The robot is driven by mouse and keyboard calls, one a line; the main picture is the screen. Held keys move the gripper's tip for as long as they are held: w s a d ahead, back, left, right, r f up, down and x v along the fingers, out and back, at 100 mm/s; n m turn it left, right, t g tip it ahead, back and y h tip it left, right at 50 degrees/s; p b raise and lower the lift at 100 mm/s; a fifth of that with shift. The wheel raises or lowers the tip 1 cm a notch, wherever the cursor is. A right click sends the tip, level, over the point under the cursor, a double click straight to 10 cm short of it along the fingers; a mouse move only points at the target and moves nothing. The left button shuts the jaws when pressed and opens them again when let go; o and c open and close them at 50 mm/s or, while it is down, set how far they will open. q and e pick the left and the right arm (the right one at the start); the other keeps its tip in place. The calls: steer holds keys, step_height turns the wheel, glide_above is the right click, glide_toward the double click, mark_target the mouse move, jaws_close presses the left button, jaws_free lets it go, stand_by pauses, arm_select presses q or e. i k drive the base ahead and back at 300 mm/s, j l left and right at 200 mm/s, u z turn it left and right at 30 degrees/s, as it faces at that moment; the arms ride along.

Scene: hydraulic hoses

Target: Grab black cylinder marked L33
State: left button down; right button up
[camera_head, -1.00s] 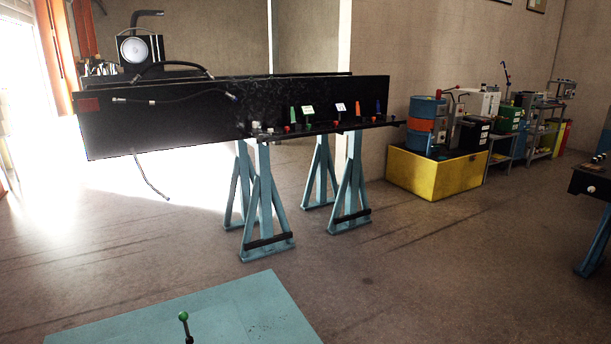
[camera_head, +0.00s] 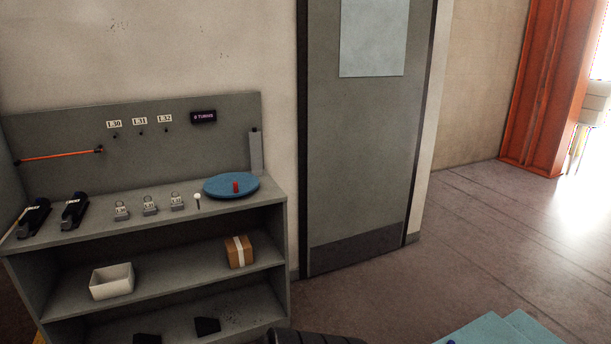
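I see no black cylinder with a readable L33 mark. A grey panel (camera_head: 75,135) behind a shelf unit carries labels L30 (camera_head: 114,124), L31 (camera_head: 140,121) and L32 (camera_head: 164,118), with a small dark peg under each. Several small grey tagged pieces stand on the shelf top, such as one tagged piece (camera_head: 150,206); their tags are too small to read surely. Two black devices (camera_head: 74,211) with white lettering lie at the left of the top.
The grey shelf unit (camera_head: 270,222) holds a blue round plate (camera_head: 222,187), a white bin (camera_head: 112,281) and a cardboard box (camera_head: 239,251). A grey door (camera_head: 365,150) stands right of it. Open floor (camera_head: 470,235) lies at the right. A dark ridged object (camera_head: 310,338) shows at the bottom edge.

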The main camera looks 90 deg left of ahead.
mark_target(71, 213)
steer(key=u, duration=4.15)
steer(key=i+l, duration=0.1)
steer(key=i, duration=0.25)
